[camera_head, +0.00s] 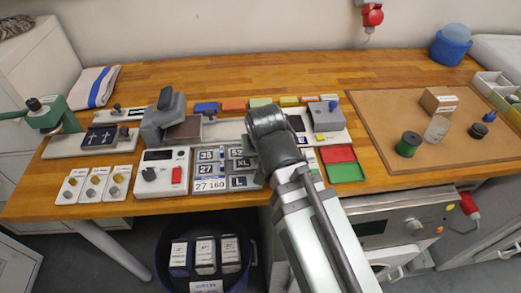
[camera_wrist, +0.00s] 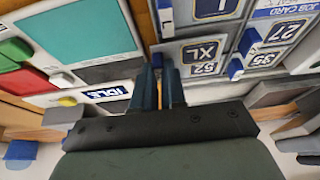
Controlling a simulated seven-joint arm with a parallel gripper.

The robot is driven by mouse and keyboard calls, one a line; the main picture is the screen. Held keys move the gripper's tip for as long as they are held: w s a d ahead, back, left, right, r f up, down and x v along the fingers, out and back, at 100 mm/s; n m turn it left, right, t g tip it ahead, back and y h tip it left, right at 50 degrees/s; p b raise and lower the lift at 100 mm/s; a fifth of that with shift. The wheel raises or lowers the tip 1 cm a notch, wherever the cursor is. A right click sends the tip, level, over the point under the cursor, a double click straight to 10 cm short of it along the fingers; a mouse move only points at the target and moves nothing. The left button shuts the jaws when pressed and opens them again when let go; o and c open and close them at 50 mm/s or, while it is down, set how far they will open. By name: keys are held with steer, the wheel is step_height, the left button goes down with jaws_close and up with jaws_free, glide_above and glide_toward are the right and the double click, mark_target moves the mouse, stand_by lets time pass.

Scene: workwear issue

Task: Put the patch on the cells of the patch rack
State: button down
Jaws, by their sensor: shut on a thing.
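The patch rack (camera_head: 218,186) stands at the front middle of the bench, a grey board with dark labelled cells. In the wrist view, upside down, the rack (camera_wrist: 195,30) shows cells marked XL, 52, 35 and 27. My gripper (camera_wrist: 158,72) is at the rack's edge beside the XL and 52 cells. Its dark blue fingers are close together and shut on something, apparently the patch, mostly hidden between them. I cannot tell whether it touches the rack. In the head view my arm hides the fingertips and what they hold.
A control box (camera_head: 163,172) stands left of the rack. Red and green trays (camera_head: 342,163) lie to the right, beside a corkboard (camera_head: 385,105) with spools. A grey press (camera_head: 168,122) stands behind. A blue bin (camera_head: 240,270) is below the bench front.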

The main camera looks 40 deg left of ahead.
steer(key=shift+f, duration=0.5)
stand_by(0.5)
steer(key=c, duration=1.1)
jaws_free()
steer(key=shift+r, duration=0.15)
steer(key=v, duration=1.3)
steer(key=shift+r, duration=0.35)
